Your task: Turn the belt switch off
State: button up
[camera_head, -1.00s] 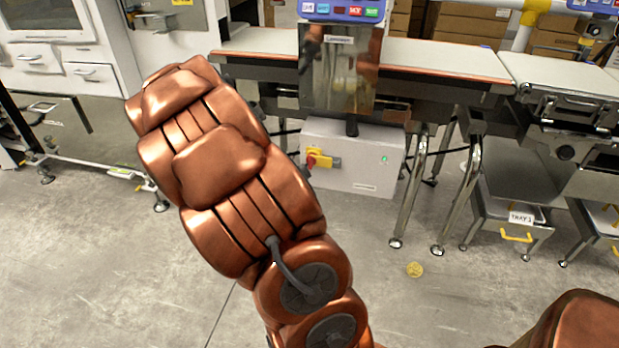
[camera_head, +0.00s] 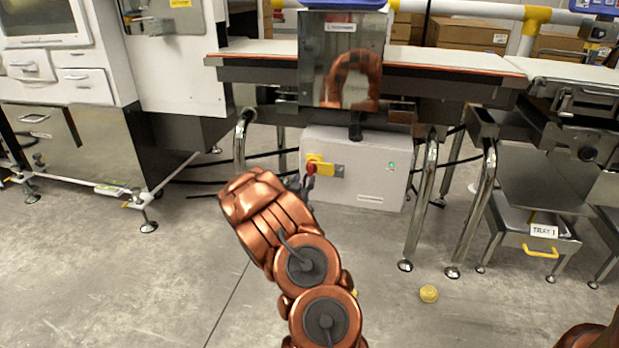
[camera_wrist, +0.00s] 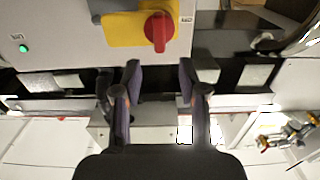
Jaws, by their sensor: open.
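The belt switch is a red rotary knob (camera_wrist: 158,30) on a yellow plate (camera_wrist: 122,30), fixed to the front of a light grey control box (camera_head: 365,185). In the head view the red knob (camera_head: 310,169) sits at the box's left side, just above the end of my arm. In the wrist view, which looks upside down, my gripper (camera_wrist: 160,72) has its two dark fingers spread with nothing between them. The knob shows just beyond the fingertips, apparently without contact. In the head view my arm hides most of the gripper.
A green lamp (camera_head: 391,167) glows on the box. The conveyor belt (camera_head: 450,60) runs above it, on metal legs (camera_head: 420,200). A yellow round object (camera_head: 429,294) lies on the floor. A tray (camera_head: 535,235) stands at the right. Floor in front is mostly clear.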

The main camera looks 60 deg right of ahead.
aim_at(310, 169)
jog(key=shift+b+x, duration=1.15)
jog(key=shift+x, duration=2.25)
jog(key=shift+w+d, duration=0.15)
jog(key=shift+d, duration=0.25)
jog(key=shift+c, duration=0.4)
grip_shut()
